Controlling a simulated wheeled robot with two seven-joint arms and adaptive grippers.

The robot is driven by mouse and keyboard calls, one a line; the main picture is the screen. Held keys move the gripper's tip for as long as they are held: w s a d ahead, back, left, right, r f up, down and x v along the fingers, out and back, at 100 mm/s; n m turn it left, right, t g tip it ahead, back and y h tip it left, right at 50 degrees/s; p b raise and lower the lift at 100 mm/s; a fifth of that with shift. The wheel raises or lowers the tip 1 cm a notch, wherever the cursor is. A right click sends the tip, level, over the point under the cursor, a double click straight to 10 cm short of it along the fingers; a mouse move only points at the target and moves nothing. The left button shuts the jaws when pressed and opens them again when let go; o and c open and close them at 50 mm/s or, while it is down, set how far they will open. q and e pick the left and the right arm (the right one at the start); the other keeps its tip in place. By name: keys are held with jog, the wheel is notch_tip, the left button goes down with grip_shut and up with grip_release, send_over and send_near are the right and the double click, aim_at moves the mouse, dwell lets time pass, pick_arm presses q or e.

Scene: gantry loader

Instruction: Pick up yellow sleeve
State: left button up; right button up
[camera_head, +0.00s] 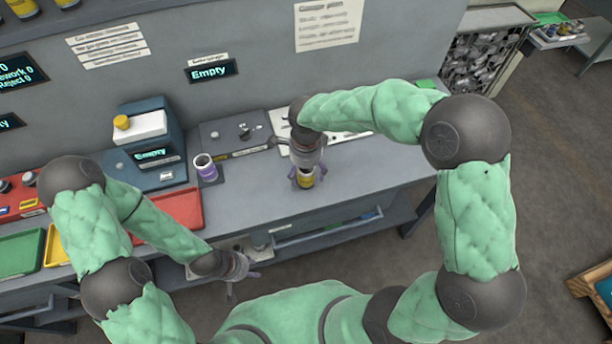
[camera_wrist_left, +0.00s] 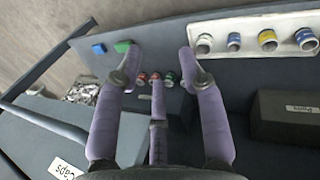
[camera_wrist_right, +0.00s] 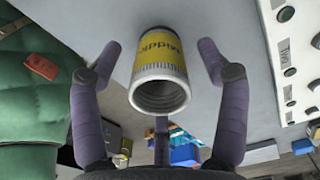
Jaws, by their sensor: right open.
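The yellow sleeve (camera_head: 306,181) stands on the grey bench near its front edge, under my right gripper (camera_head: 304,173). In the right wrist view the sleeve (camera_wrist_right: 160,62) has a yellow label with dark lettering, and its hollow, threaded silver end faces the camera. The purple fingers of my right gripper (camera_wrist_right: 160,66) are open on either side of it, with visible gaps. My left gripper (camera_head: 238,272) is low in front of the bench, away from the sleeve. Its fingers are apart and empty in the left wrist view (camera_wrist_left: 160,68).
A purple-banded sleeve (camera_head: 206,170) stands to the left on the bench. Behind are a blue machine (camera_head: 150,125) and a grey panel (camera_head: 235,133). A red tray (camera_head: 182,210) lies left. In the left wrist view a white rack (camera_wrist_left: 285,25) holds several sleeves.

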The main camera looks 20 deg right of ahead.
notch_tip(320, 180, down, 2)
jog(key=shift+f, duration=0.2)
grip_shut()
jog(key=shift+r, duration=0.1)
jog(key=shift+r, duration=0.1)
jog(key=shift+r, duration=0.55)
notch_tip(320, 180, up, 2)
jog(key=shift+s+r+p, duration=0.1)
jog(key=shift+r+p, duration=0.05)
jog(key=shift+p, duration=0.2)
jog(key=s+r+p, duration=0.1)
jog(key=s+r, duration=0.3)
jog(key=s, duration=0.3)
jog(key=s+a+r+p, duration=0.1)
jog(key=s+r+p, duration=0.1)
jog(key=s+r, duration=0.3)
jog(key=shift+s+r, duration=0.2)
jog(key=shift+s, duration=0.7)
